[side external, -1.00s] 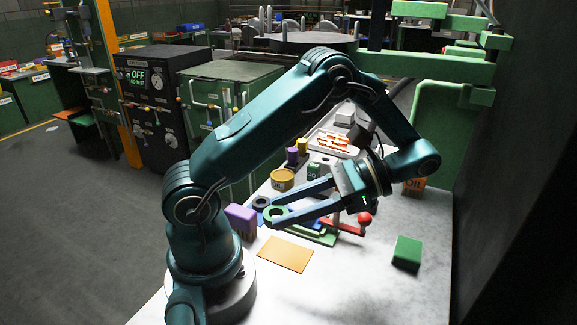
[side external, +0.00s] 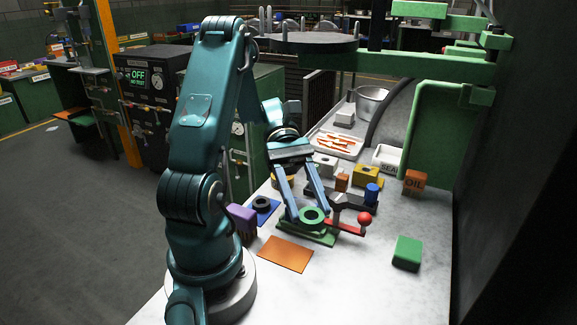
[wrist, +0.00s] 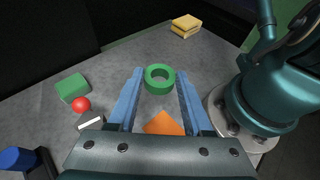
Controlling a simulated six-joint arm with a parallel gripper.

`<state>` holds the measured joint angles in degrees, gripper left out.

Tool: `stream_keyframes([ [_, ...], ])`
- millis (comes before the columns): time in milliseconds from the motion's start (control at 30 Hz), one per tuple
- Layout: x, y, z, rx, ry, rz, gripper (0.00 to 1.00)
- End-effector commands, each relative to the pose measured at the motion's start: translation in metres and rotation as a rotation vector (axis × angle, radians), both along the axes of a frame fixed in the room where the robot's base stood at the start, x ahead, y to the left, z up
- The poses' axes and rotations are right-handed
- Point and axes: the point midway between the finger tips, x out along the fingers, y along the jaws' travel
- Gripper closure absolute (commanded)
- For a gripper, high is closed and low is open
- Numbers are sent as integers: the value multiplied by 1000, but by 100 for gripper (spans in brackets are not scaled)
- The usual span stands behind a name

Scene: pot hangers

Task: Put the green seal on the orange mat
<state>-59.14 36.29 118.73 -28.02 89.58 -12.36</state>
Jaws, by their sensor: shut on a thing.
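The green seal (side external: 312,215) is a thick ring. It lies flat between the fingertips of my gripper (side external: 309,215), which is shut on it. In the wrist view the seal (wrist: 159,70) sits between the two blue fingers (wrist: 159,80). The orange mat (side external: 285,254) is a bare, flat square on the pale table, in front and to the left of the seal in the side view. The mat also shows in the wrist view (wrist: 164,125), partly hidden by my gripper. The seal appears raised, but its exact height is unclear.
A green plate (side external: 322,239) and a red-knobbed lever (side external: 364,218) show close by the seal in the side view. A black ring (side external: 262,202) is on a blue mat, beside a purple block (side external: 242,222). A green block (side external: 407,252) stands right.

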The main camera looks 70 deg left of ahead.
Motion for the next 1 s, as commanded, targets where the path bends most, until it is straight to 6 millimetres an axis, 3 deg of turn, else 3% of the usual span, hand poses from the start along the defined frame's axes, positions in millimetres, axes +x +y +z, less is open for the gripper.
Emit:
stream_keyframes([
  [167,0,-20,-12,-7,4,6,100],
  [533,1,-98,-58,-6,8,-1,100],
  [700,3,-112,-68,-3,3,3,100],
  [1000,3,-115,-89,-4,5,6,100],
])
